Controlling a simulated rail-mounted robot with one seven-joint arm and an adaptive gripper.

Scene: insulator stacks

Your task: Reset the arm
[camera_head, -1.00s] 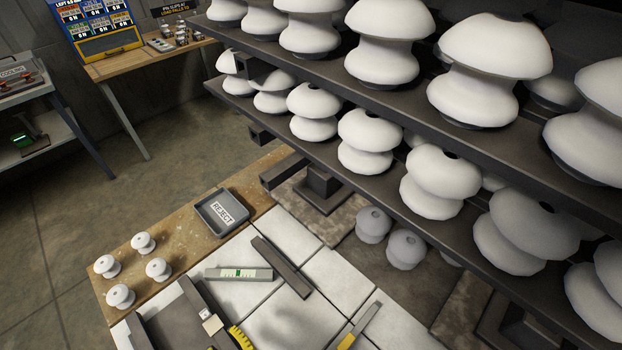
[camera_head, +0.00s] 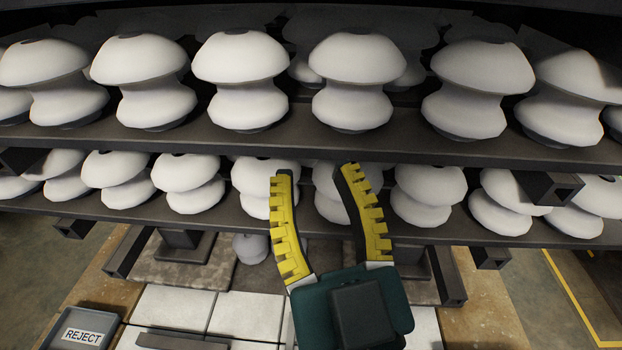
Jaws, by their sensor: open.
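My gripper (camera_head: 315,172) has yellow ribbed fingers with dark backs on a dark green body. It reaches up from the lower middle of the head view. Its fingers are spread wide and nothing shows between them except insulators farther off. The fingertips overlap the lower shelf's row of white insulators (camera_head: 265,185) in the picture; I cannot tell whether they touch any. Most of my arm is out of view or hidden behind the gripper body.
An upper shelf (camera_head: 300,146) and a lower shelf (camera_head: 150,216) carry white insulators across the view. Below is a bench with white tiles (camera_head: 245,315) and a grey REJECT tray (camera_head: 88,334) at lower left. Yellow floor lines (camera_head: 580,300) lie at right.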

